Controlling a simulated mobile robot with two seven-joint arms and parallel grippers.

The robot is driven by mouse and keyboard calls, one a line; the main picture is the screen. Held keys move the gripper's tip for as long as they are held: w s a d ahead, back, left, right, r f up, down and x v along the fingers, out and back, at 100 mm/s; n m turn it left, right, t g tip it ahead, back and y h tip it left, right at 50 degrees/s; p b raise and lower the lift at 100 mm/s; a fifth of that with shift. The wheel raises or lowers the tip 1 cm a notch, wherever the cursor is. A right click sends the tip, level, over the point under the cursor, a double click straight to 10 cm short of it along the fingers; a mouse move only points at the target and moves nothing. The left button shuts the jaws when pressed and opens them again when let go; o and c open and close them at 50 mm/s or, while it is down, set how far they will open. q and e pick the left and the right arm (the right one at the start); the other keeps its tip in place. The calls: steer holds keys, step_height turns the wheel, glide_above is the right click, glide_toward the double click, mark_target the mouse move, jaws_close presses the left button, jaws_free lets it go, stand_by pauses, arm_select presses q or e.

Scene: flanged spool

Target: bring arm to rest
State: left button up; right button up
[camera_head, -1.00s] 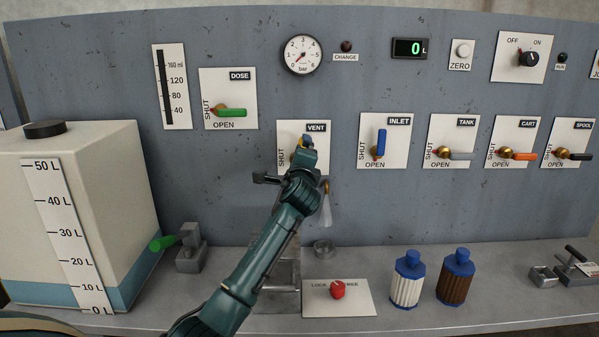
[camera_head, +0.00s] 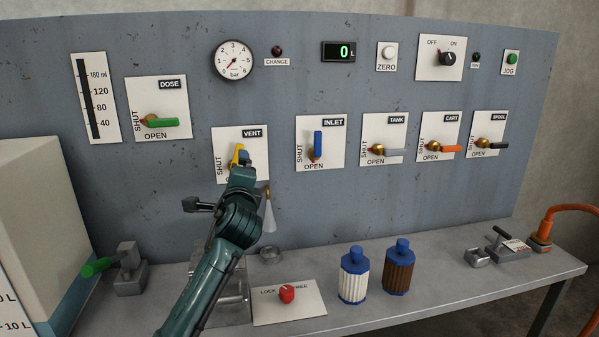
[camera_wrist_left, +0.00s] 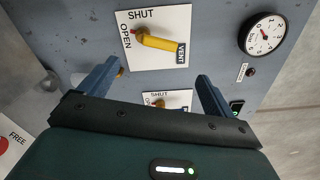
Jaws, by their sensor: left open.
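My left gripper (camera_head: 240,168) is in front of the VENT panel (camera_head: 220,148) and hides its lower part. In the left wrist view, its two blue fingers (camera_wrist_left: 155,86) are spread apart with nothing held between them. The yellow VENT handle (camera_head: 238,153) points up in the head view. In the left wrist view the yellow handle (camera_wrist_left: 160,43) lies beyond the fingers, apart from them. My left arm (camera_head: 205,285) reaches up from the bottom of the head view. My right gripper is not in view.
The INLET valve's blue handle (camera_head: 318,144) is just right of my gripper. A red lock knob (camera_head: 287,293), a white-bodied bottle (camera_head: 353,278) and a brown one (camera_head: 398,270) stand on the bench (camera_head: 430,300). A large tank (camera_head: 40,215) is at left.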

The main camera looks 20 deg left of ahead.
arm_select(q)
steer(key=shift+f, duration=0.1)
steer(key=s+d+f+n+g+h+p, duration=0.1)
steer(key=s+d+f+h, duration=0.25)
steer(key=f, duration=0.45)
steer(key=s+d+f+n+h, duration=0.1)
steer(key=s+d+f+h, duration=0.2)
steer(key=f, duration=0.4)
steer(key=s+d+f+n+g+h+p, duration=0.1)
steer(key=s+d+f, duration=0.2)
steer(key=d+f, duration=0.35)
steer(key=s+d+f+n+g+h, duration=0.1)
steer(key=s+d+f+n, duration=0.1)
steer(key=s, duration=0.5)
steer(key=s+d+f+n+g+h, duration=0.1)
steer(key=s+d+f+n+h, duration=0.1)
steer(key=s+f, duration=0.4)
steer(key=s+d+f+n+h, duration=0.2)
steer(key=s+d+f+n, duration=0.2)
steer(key=s, duration=0.5)
steer(key=shift+s+d+f+n+g+p, duration=0.2)
steer(key=shift+f+n+g+p, duration=0.25)
steer(key=shift+n, duration=0.25)
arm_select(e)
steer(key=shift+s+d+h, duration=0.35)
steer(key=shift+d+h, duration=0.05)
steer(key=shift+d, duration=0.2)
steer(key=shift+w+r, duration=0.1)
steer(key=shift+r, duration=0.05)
